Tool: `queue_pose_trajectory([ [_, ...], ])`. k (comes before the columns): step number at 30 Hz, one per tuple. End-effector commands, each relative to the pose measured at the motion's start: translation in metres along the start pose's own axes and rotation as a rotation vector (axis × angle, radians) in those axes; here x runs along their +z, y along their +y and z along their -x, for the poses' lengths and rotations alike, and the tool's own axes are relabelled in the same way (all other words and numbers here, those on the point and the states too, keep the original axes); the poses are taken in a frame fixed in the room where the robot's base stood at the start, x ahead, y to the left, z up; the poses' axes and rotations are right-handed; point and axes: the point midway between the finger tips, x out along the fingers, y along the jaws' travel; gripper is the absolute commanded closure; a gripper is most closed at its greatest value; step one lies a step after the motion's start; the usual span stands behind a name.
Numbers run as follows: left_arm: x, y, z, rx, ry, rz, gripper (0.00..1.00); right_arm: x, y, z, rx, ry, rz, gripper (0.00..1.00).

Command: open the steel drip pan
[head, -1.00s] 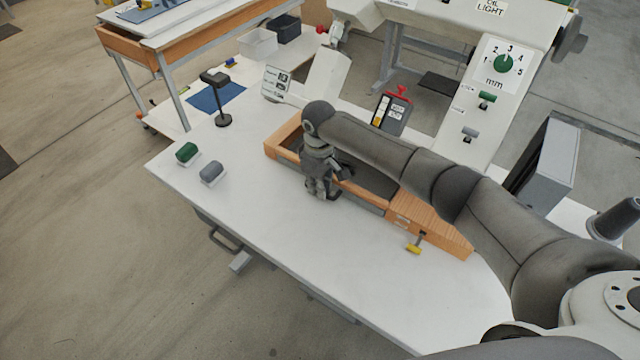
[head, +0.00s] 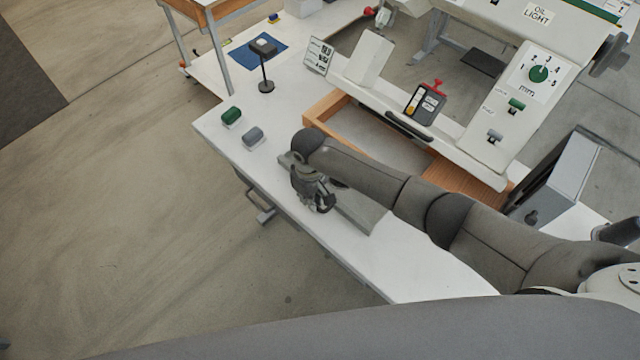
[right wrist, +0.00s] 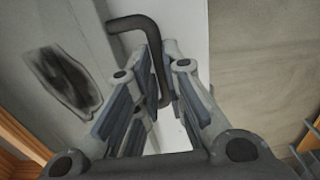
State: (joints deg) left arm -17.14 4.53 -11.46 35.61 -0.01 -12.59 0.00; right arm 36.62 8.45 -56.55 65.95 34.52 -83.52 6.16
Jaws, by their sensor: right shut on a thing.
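The steel drip pan (head: 362,216) is a grey pan standing out in front of the wooden frame (head: 318,108) on the white table. My arm covers much of it. In the right wrist view its grey metal (right wrist: 45,35) carries a dark oily stain. My right gripper (head: 322,203) is at the pan's front edge. In the right wrist view the dark bar handle (right wrist: 135,22) runs between the fingers of my right gripper (right wrist: 160,95), which are shut on it. My left gripper is not in view.
A green block (head: 231,116) and a grey block (head: 253,137) sit at the table's left. A small black stand (head: 266,72) is behind them. The press (head: 500,120), with dial and switches, rises behind the frame. The table's front strip (head: 375,262) is clear.

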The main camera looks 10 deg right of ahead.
Motion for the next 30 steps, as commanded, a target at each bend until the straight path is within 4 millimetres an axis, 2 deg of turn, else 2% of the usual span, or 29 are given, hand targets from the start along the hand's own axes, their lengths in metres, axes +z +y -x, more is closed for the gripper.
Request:
queue_pose_trajectory([
  [12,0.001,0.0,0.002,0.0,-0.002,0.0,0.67,-0.001,-0.003,0.001,0.0,0.001,-0.009,1.0],
  [13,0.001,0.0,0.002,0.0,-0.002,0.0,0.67,-0.001,-0.003,0.001,0.0,0.001,-0.009,0.87],
  [15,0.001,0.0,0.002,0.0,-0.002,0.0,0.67,-0.001,-0.003,0.001,0.0,0.001,-0.009,0.8],
  [25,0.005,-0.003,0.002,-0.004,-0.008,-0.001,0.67,-0.001,-0.003,0.002,0.0,0.001,-0.004,0.8],
  [30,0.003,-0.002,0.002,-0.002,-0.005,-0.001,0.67,-0.001,-0.003,0.019,0.0,0.003,-0.004,0.8],
])
